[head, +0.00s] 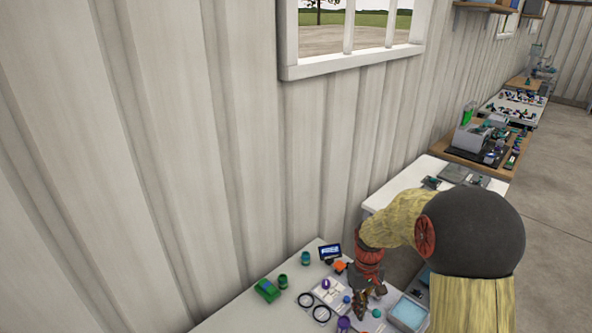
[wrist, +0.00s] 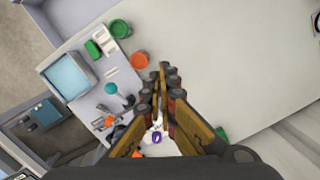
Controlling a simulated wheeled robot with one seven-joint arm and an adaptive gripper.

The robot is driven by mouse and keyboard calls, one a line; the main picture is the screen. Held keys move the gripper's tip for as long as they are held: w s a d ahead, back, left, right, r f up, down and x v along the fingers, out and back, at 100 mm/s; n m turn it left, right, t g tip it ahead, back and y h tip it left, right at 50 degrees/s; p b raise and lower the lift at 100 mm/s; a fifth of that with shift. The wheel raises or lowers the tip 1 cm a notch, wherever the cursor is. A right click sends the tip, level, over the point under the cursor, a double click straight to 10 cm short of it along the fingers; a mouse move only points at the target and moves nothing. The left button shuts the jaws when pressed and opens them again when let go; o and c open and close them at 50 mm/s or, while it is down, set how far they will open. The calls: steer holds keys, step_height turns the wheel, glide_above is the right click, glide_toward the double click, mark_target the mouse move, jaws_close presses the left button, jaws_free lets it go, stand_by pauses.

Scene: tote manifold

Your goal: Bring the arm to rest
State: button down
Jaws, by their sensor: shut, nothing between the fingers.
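My gripper (head: 364,302) hangs from my raised arm over the right part of the near white table (head: 245,314). In the wrist view my gripper (wrist: 163,78) points down with its fingers together and nothing held. The fingers hide part of the table below them. A purple ring (wrist: 156,137) on a white piece shows between the finger links. An orange cup (wrist: 139,60) and a teal ball (wrist: 111,89) are left of the fingertips in the wrist view.
A light blue tray (head: 408,312) stands right of my gripper. The corrugated wall (head: 180,150) rises behind. More tables line the wall.

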steer(key=s+r+m+t+b, duration=0.1)
steer(key=s+r+t+b, duration=0.2)
steer(key=s, duration=0.9)
steer(key=s+r+m+t+b, duration=0.2)
steer(key=s+r+t+b, duration=0.2)
steer(key=s+r+b, duration=0.4)
steer(key=shift+s+r, duration=1.8)
steer(key=shift+s, duration=0.65)
